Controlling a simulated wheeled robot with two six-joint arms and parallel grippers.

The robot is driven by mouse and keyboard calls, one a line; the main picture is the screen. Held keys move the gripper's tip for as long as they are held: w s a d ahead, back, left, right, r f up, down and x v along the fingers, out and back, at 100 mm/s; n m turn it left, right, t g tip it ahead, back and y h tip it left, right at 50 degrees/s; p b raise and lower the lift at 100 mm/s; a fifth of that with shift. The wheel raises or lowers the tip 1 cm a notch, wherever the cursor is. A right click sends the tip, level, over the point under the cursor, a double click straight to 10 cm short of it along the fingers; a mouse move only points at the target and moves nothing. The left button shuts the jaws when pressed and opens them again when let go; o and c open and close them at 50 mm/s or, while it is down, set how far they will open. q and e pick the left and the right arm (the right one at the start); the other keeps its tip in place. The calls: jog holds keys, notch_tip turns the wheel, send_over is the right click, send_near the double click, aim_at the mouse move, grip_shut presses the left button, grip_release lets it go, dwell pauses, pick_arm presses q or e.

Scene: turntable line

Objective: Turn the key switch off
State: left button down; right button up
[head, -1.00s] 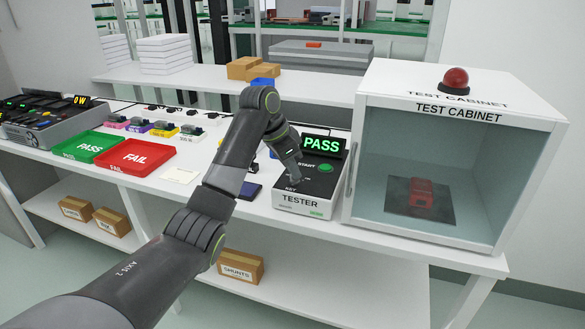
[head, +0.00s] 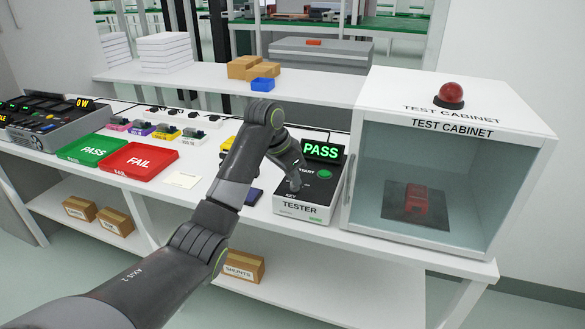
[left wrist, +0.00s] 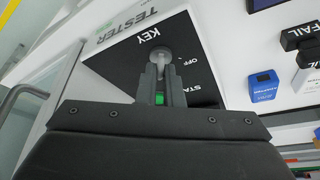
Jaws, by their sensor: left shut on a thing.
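The tester (head: 299,208) is a black-topped box on the white bench, with a lit green PASS display (head: 320,151) and a green start button (head: 325,174). My left gripper (head: 294,186) reaches down to the tester's front left. In the left wrist view, my left gripper (left wrist: 161,82) is shut on the grey key switch (left wrist: 160,55), by the KEY and OFF lettering. The fingers partly hide the key, and I cannot tell its exact angle. My right gripper is not in view.
The test cabinet (head: 520,105) with a red lamp stands right of the tester; a red unit (head: 416,198) is inside. A green PASS tray (head: 92,150) and a red FAIL tray (head: 137,159) lie to the left. A dark blue item (head: 253,196) lies beside the tester.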

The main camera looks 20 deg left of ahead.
pick_arm(q)
jog(key=n+p, duration=0.1)
jog(key=p, duration=0.1)
jog(key=r+n+p, duration=0.1)
jog(key=p, duration=0.1)
jog(key=shift+d+y+p, duration=0.1)
jog(key=shift+y+p, duration=0.2)
jog(key=n+y+p, duration=0.1)
jog(key=n+p, duration=0.3)
jog(key=p, duration=0.2)
jog(key=n+y+p, duration=0.2)
jog(key=n+p, duration=0.1)
jog(key=p, duration=0.3)
jog(key=shift+d+f+n+t, duration=0.2)
jog(key=shift+n+t, duration=0.1)
jog(key=shift+n, duration=0.1)
jog(key=n+y+p, duration=0.1)
jog(key=n, duration=0.1)
jog(key=shift+d+f+n+p, duration=0.1)
jog(key=shift+f+n+p, duration=0.05)
jog(key=shift+n+p, duration=0.15)
jog(key=shift+f+n+g+y+p, duration=0.1)
jog(key=shift+n+g+y+p, duration=0.35)
jog(key=shift+n, duration=1.05)
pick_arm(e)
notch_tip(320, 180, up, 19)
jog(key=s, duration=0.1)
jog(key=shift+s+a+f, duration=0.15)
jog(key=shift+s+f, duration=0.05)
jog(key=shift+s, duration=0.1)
